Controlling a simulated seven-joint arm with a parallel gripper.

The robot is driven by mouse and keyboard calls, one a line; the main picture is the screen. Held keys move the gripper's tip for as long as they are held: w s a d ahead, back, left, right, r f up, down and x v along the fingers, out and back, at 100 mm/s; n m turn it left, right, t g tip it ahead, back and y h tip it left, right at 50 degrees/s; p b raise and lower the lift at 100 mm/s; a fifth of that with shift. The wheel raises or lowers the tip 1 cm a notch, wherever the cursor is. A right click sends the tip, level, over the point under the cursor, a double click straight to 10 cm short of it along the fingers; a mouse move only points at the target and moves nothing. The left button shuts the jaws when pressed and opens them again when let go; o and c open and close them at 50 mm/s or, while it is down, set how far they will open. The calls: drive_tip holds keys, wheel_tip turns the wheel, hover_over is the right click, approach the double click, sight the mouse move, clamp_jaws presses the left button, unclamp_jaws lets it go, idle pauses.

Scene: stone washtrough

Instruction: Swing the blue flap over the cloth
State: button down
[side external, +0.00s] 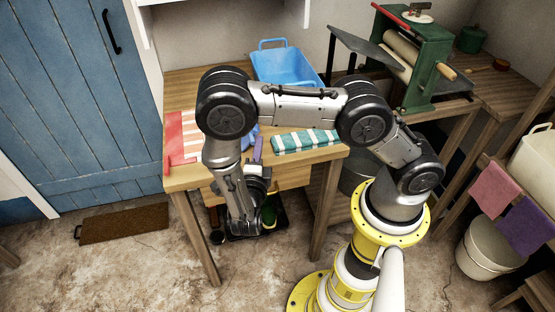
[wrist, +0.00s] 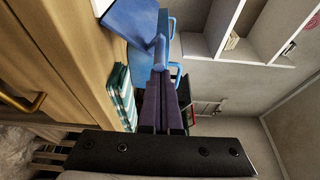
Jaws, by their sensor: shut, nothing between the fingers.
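A blue piece, which looks like the flap (side external: 251,135), shows on the wooden table behind my arm and is mostly hidden by it. In the wrist view the blue flap (wrist: 132,18) stands out at the top, with a narrow end just beyond my fingertips. My gripper (wrist: 161,74) has purple fingers, shut together and empty. Whether they touch the flap I cannot tell. In the side view my gripper (side external: 259,139) shows only as a purple strip at the table's front edge. A folded teal-and-white striped cloth (side external: 305,141) lies to its right; it also shows in the wrist view (wrist: 122,95).
A blue tub (side external: 286,66) stands at the back of the table (side external: 190,88). A red-and-white striped cloth (side external: 182,140) lies at the left end. A green mangle (side external: 428,65) stands to the right. A drawer handle (wrist: 22,102) sticks out of the table front.

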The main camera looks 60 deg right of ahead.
drive_tip(key=w+a+n+h, duration=0.1)
drive_tip(key=w+a+n, duration=0.2)
drive_tip(key=w+a, duration=0.3)
drive_tip(key=shift+w+a+f+t, duration=0.2)
drive_tip(key=shift+f+t, duration=0.1)
drive_tip(key=shift+f, duration=0.15)
idle(0.4)
drive_tip(key=shift+f, duration=0.1)
idle(0.4)
drive_tip(key=s+a+f, duration=0.3)
drive_tip(key=s+a, duration=0.2)
drive_tip(key=a, duration=0.2)
drive_tip(key=shift+s+a, duration=0.35)
drive_tip(key=shift+s, duration=0.05)
drive_tip(key=shift+d, duration=0.1)
